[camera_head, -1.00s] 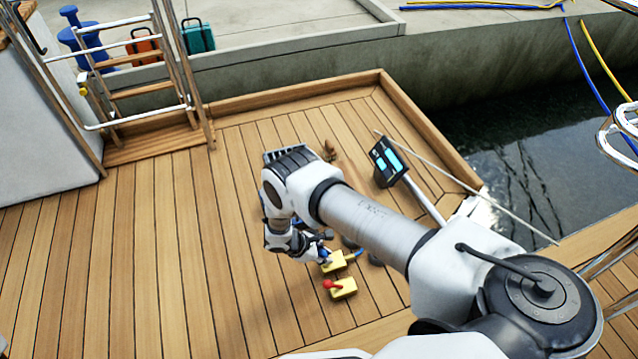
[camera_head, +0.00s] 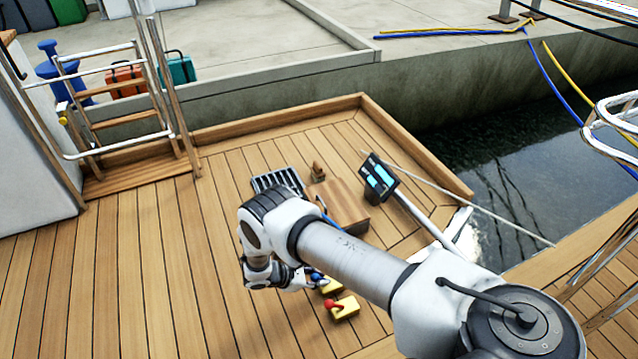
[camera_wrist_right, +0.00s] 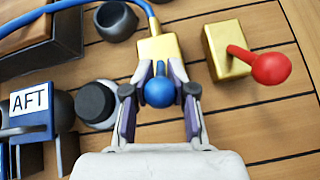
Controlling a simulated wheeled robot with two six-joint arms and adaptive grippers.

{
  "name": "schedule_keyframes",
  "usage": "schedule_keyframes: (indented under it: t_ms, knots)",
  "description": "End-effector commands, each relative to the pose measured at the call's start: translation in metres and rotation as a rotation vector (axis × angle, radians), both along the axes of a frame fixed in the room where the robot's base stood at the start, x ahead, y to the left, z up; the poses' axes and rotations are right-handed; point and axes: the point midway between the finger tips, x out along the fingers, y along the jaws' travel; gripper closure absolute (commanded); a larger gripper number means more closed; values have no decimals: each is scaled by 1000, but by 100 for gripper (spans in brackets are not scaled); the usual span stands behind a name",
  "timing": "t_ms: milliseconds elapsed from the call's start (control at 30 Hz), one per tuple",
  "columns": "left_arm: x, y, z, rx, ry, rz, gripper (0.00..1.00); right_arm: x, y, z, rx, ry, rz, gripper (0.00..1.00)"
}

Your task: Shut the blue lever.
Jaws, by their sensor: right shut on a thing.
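The blue lever (camera_wrist_right: 160,92) has a round blue knob and stands on a yellow block (camera_wrist_right: 162,46), with a blue hose running to the block's far end. My right gripper (camera_wrist_right: 160,76) is shut on the blue lever, one finger on each side of the knob. In the head view, the blue knob (camera_head: 316,277) shows at the tip of my right gripper (camera_head: 311,280), and its yellow block (camera_head: 333,287) is partly hidden behind my arm. My left gripper is not in view.
A red lever (camera_wrist_right: 270,68) on another yellow block (camera_wrist_right: 226,48) stands close on the right. A dark round knob (camera_wrist_right: 95,101) and an AFT-labelled blue part (camera_wrist_right: 32,108) are on the left. A wooden box (camera_head: 342,205) stands behind my arm. Deck at left is clear.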

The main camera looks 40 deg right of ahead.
Motion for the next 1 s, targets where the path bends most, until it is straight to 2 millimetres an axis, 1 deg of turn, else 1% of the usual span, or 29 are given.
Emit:
schedule_keyframes:
  t_ms: [33,67,333,467,567,800,900,1000]
  knots:
    - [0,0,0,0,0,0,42,1,3,0,2,-2,3,66]
    - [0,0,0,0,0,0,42,1,3,0,3,-1,3,56]
    - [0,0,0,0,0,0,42,0,2,0,2,-1,2,56]
    - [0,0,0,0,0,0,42,3,8,5,3,-1,3,56]
    - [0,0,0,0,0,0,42,8,22,16,2,-2,5,56]
    - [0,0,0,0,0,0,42,24,69,53,2,-2,7,56]
    - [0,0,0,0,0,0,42,29,83,65,1,-2,6,56]
    - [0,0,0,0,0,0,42,32,91,71,2,-1,5,56]
